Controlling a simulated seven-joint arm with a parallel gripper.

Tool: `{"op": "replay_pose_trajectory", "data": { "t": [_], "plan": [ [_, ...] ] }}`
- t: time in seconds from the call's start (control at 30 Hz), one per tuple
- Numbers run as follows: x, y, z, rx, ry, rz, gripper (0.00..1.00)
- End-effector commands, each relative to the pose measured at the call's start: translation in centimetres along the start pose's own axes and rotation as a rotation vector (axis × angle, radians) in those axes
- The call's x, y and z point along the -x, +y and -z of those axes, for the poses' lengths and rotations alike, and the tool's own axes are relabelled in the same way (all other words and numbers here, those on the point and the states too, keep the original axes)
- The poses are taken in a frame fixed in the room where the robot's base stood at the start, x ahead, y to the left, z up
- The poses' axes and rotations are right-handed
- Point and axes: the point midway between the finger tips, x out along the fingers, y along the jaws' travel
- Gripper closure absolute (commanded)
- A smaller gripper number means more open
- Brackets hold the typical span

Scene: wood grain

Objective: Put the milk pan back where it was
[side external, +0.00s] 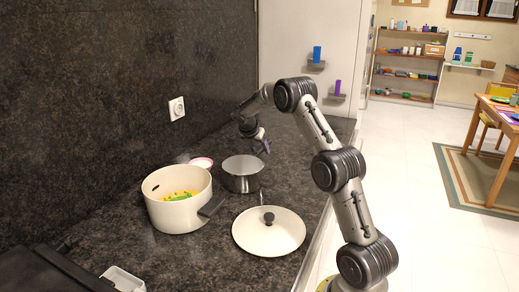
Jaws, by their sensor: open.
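A small grey metal pan (242,182), which looks like the milk pan, stands upright on the dark stone counter. It is right of a larger cream pot (178,214). My gripper (263,148) is open above and a little behind the grey pan's right side. It looks empty and apart from the pan, though the exact gap is hard to judge. The pan's handle cannot be made out clearly.
The cream pot holds yellow and green pieces, and its dark handle (212,206) points right. A cream lid (268,238) lies in front of the grey pan. A pink-rimmed dish (201,162) is behind the pot. A white container (122,280) is at the front left.

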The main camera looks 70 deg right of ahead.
Motion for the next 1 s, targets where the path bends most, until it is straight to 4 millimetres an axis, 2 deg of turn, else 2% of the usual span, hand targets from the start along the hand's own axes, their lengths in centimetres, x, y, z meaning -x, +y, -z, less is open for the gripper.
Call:
{"op": "replay_pose_trajectory", "data": {
  "t": [0.17, 0.6, 0.87, 0.97, 1.0],
  "plan": [
    [1.3, 0.1, -0.2, -0.001, -0.002, -0.003, 0.41],
    [9.7, 0.0, -0.2, 0.000, -0.001, -0.002, 0.41],
    [12.3, 0.0, -0.1, -0.007, 0.001, -0.004, 0.41],
    [14.2, -0.3, 0.7, -0.061, 0.014, -0.026, 0.41],
    [15.5, -0.5, 1.3, -0.104, 0.026, -0.043, 0.41]
  ]
}}
